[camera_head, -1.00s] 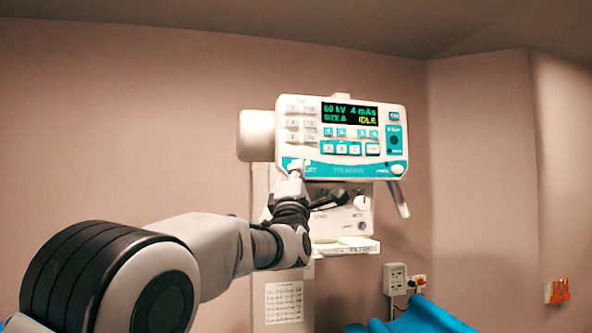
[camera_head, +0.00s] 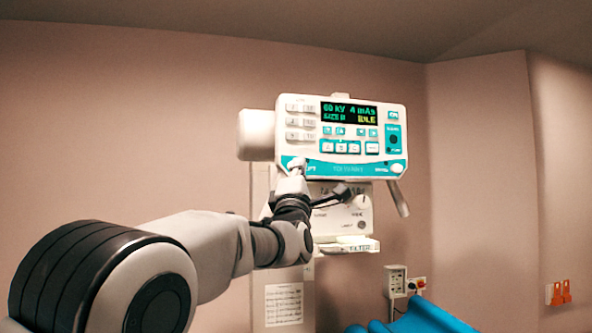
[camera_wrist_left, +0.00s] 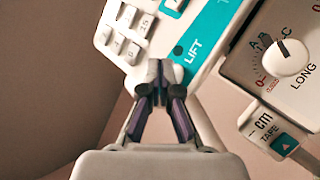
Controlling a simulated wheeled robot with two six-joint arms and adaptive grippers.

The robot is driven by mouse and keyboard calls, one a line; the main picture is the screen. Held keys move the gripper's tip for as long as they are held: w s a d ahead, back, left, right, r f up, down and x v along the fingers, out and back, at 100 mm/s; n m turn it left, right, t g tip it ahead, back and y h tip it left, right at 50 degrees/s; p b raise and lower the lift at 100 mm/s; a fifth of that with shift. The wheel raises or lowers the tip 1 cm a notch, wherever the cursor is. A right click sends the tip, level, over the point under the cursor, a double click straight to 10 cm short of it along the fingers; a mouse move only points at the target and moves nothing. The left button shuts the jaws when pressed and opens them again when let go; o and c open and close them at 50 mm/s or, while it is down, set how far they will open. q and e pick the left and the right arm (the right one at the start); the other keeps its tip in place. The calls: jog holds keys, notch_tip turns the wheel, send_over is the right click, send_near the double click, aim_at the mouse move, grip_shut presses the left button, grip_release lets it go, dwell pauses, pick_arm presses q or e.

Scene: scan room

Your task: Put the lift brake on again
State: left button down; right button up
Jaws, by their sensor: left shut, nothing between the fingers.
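The x-ray head's control panel (camera_head: 345,135) hangs upright in the middle of the head view. Its teal lower strip carries a LIFT label, readable in the left wrist view (camera_wrist_left: 192,50). A small white piece, which looks like the lift control (camera_head: 297,163), shows at the panel's lower left corner. My left gripper (camera_head: 294,178) is just below that corner. In the wrist view its fingertips (camera_wrist_left: 163,78) are together beside the LIFT label, over the panel's lower edge. They hold nothing. They cover part of the control, so I cannot tell its setting or whether they touch. My right gripper is out of view.
A white round knob (camera_head: 397,168) and a grey handle (camera_head: 398,198) are at the panel's lower right. A collimator box with a white knob (camera_wrist_left: 287,57) sits below the panel. A blue item (camera_head: 415,317) lies at bottom. The wall on the right is mostly clear.

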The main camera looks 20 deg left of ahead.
pick_arm(q)
jog(key=s+d+b, duration=0.2)
jog(key=s+b, duration=0.1)
jog(key=s+d+b, duration=0.1)
jog(key=s+b, duration=0.1)
jog(key=shift+d, duration=0.15)
dwell(0.3)
jog(key=shift+f, duration=0.1)
